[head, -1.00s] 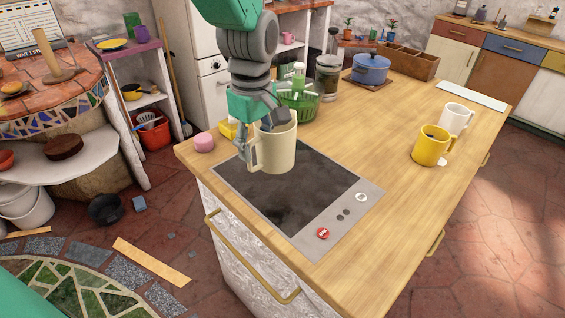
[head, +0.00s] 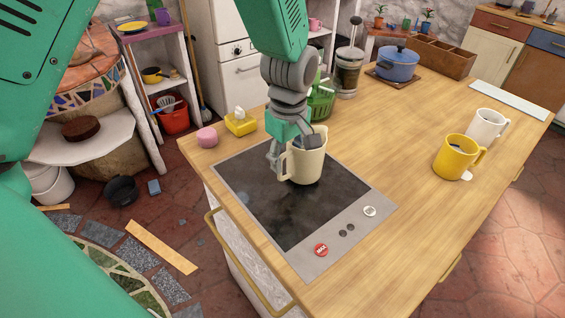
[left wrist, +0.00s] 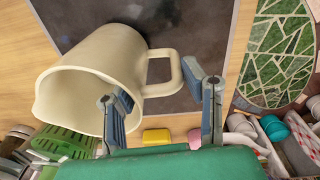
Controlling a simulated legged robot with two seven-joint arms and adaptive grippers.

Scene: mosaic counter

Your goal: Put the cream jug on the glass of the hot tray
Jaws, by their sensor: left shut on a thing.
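The cream jug (head: 310,165) is upright over the dark glass of the hot tray (head: 262,195), toward its back right part. I cannot tell for sure whether its base touches the glass. The tray's front panel holds a red button and a white one. My right gripper is not in view.
A yellow box (head: 240,122) and a pink object (head: 207,138) stand behind the tray. A green basket (head: 320,103) is close behind the gripper. A yellow mug (head: 452,157) and a white mug (head: 485,126) stand at the right. The counter between tray and mugs is clear.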

